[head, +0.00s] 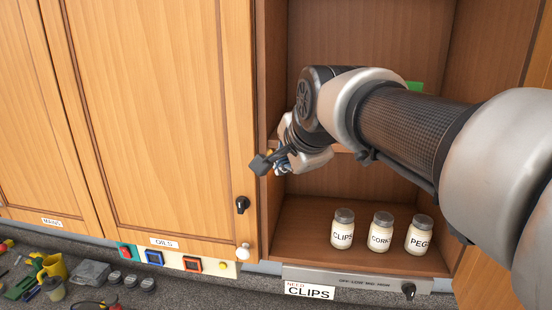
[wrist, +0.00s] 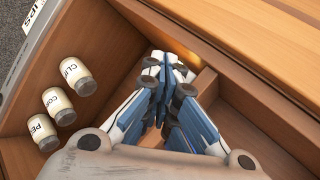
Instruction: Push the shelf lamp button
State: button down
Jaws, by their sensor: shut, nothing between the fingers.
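No part that I can clearly tell to be the shelf lamp button shows; my arm and gripper hide some of the open cabinet. My gripper (head: 281,168) is shut and empty, at the left side of the open cabinet, near the middle shelf height. In the wrist view my gripper (wrist: 166,72) has its fingertips together, close to the cabinet's side wall. A warm bright patch (wrist: 188,57) shows on the wood just past the fingertips; whether they touch the wall I cannot tell.
Jars labelled CLIPS (head: 343,229), CORKS (head: 380,232) and PEGS (head: 420,235) stand on the cabinet floor. A closed door (head: 150,110) with a black knob (head: 242,204) is at left. Coloured switches, including an orange-framed one (head: 193,264), line the strip below. Tools clutter the bench at lower left.

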jog(key=s+a+b, duration=0.1)
jog(key=s+b, duration=0.1)
jog(key=s, duration=0.4)
dwell(0.3)
jog(key=shift+w+b, duration=0.1)
jog(key=shift+b, duration=0.2)
jog(key=s+d+f+n+g+b, duration=0.1)
jog(key=s+d+f+n+b, duration=0.3)
jog(key=f, duration=1.2)
jog(key=s+d+f+n+g+h+b, duration=0.1)
jog(key=s+d+f+n+g+b, duration=0.1)
jog(key=s+f+b, duration=1)
jog(key=s+d+f+n+g+h+b, duration=0.1)
jog(key=s+d+f+n+b, duration=0.4)
jog(key=f, duration=1.5)
jog(key=s+n+g+b, duration=0.1)
jog(key=s+n+b, duration=0.1)
jog(key=b, duration=0.3)
jog(key=shift+s+d+f, duration=0.3)
jog(key=shift+s+f, duration=0.1)
jog(key=shift+s, duration=0.15)
